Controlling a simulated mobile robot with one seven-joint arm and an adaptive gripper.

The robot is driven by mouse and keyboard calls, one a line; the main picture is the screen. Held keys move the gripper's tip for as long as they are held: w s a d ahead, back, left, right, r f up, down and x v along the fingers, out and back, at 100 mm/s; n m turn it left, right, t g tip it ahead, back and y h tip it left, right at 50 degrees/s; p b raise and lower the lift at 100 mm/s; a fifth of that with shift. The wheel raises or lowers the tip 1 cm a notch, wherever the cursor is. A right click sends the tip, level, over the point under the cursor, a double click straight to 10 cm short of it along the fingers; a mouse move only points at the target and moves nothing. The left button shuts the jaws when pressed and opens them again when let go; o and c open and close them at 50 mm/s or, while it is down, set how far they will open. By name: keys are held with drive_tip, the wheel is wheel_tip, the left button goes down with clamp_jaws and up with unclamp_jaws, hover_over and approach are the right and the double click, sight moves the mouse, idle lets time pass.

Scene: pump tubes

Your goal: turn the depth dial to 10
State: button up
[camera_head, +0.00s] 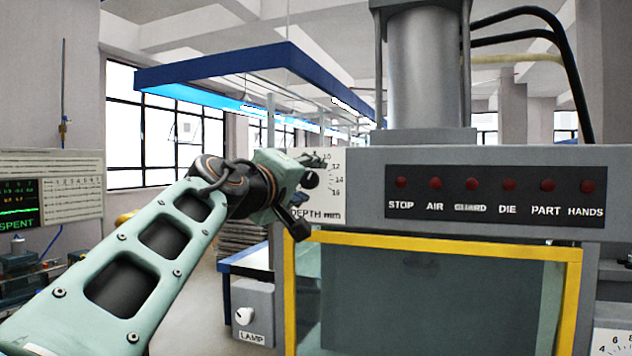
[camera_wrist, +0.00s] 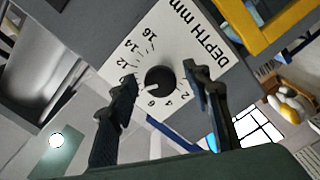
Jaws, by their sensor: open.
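The depth dial is a round black knob (camera_wrist: 160,79) on a white plate (camera_wrist: 205,25) marked "DEPTH mm", seen rotated in the wrist view. Its numbers run from 2 up to 16; a small light mark on the knob's lower left seems to face the 6 to 8 part, but I cannot read it exactly. My gripper (camera_wrist: 159,76) is open, one black finger on each side of the knob, and the left finger covers some numbers near 10. I cannot tell whether either finger touches the knob. In the head view my gripper (camera_head: 308,172) hides much of the plate (camera_head: 338,172).
A grey press with a lamp panel (camera_head: 495,197) stands right of the dial. Its yellow-framed guard (camera_head: 440,243) is below. A lamp knob box (camera_head: 252,310) sits lower down, and a meter cabinet (camera_head: 50,190) stands at the left.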

wheel_tip(320, 180, up, 10)
idle(0.6)
